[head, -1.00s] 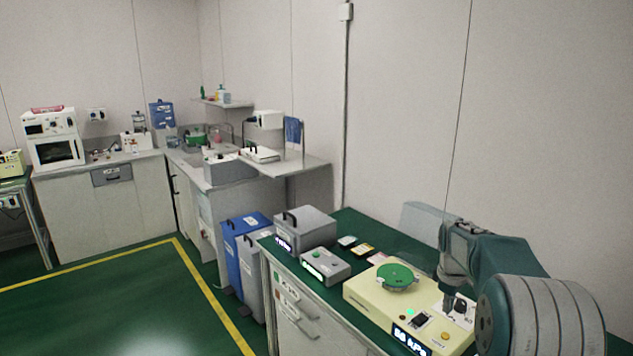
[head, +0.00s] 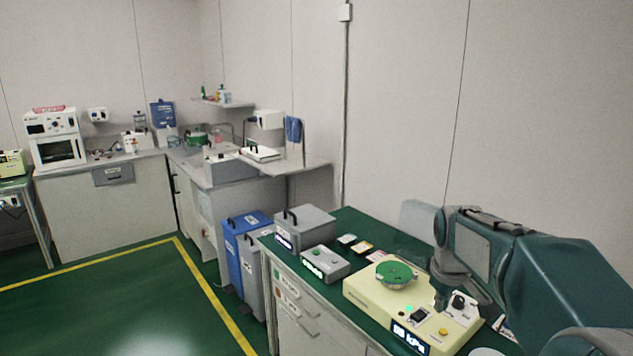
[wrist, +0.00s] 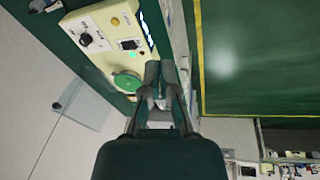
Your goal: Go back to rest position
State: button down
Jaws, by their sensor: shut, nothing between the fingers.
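My gripper (wrist: 160,98) shows in the middle of the wrist view with its fingers together and nothing between them. In the head view my arm is folded at the right, over the right end of the cream machine (head: 370,297); the fingertips are hard to make out there. The cream machine carries a round green plate (head: 396,273), a black knob and a lit display. In the wrist view the machine (wrist: 105,55) lies up and left of my gripper, with the green disc (wrist: 127,82) close to the fingers in the picture.
A grey box with a green button (head: 325,264) and a larger grey box (head: 305,229) stand left of the machine on the green bench top. Blue and grey bins (head: 240,250) stand beside the bench. The green floor inside the yellow line (head: 215,295) is clear.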

jog(key=s+a+m+t, duration=0.1)
jog(key=s+a, duration=0.3)
jog(key=s, duration=0.8)
jog(key=s+a+m+t+y, duration=0.1)
jog(key=s+a+m, duration=0.3)
jog(key=s, duration=0.8)
jog(key=shift+s+a+r+t, duration=0.2)
jog(key=shift+s+a+t, duration=0.15)
jog(key=shift+t, duration=0.25)
